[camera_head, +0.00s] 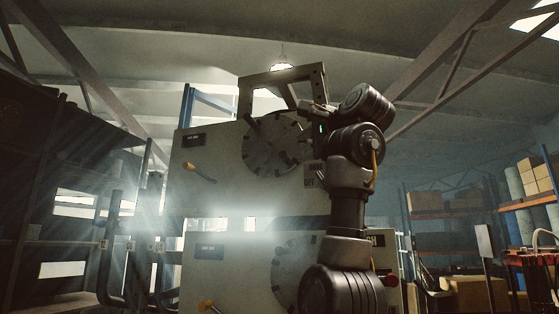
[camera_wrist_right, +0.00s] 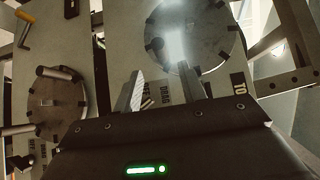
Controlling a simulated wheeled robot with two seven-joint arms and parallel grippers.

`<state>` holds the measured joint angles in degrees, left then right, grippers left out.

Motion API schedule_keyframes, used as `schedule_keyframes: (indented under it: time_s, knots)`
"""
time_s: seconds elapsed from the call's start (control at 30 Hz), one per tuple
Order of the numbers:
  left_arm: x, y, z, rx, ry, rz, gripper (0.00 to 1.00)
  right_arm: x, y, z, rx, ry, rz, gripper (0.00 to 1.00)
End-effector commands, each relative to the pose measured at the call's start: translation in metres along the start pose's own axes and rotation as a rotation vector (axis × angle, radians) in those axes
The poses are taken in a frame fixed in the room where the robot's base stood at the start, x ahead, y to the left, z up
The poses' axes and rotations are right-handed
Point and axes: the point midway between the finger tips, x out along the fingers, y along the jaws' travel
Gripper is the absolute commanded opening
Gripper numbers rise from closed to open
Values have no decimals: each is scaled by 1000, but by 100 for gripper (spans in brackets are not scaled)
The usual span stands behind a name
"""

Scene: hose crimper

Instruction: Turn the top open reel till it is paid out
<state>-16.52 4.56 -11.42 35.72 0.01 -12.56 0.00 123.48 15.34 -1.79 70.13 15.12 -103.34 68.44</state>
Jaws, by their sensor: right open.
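The top open reel (camera_head: 275,142) is a grey disc with dark pegs around its rim, on the upper pale panel (camera_head: 215,165) of the machine. It appears to be the large disc (camera_wrist_right: 200,35) in the right wrist view. My right gripper (camera_head: 308,106) is raised beside the reel's upper right edge. In the wrist view its two fingers (camera_wrist_right: 162,88) are apart with nothing between them. The right fingertip overlaps the disc's edge; contact cannot be told. My left gripper is not in view.
A lower reel (camera_head: 288,270) is partly hidden behind my right arm. Orange-tipped handles stick out from the upper panel (camera_head: 199,172) and lower panel (camera_head: 208,306). A metal frame (camera_head: 283,75) rises above the machine. Shelves with boxes (camera_head: 437,200) stand at right.

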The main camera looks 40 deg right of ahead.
Motion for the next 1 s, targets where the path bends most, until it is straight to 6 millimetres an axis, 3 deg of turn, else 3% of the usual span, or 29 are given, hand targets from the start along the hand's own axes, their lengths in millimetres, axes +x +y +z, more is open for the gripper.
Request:
schedule_keyframes:
  time_s: [0.1,0.27,0.6,1.0]
  knots:
    - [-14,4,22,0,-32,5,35,14,-4,-1,-1,1,3,41]
    - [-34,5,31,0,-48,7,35,45,-5,0,-2,0,6,41]
    - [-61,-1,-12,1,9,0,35,97,-3,2,-1,-3,3,41]
    - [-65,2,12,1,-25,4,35,106,1,2,-1,-3,1,41]
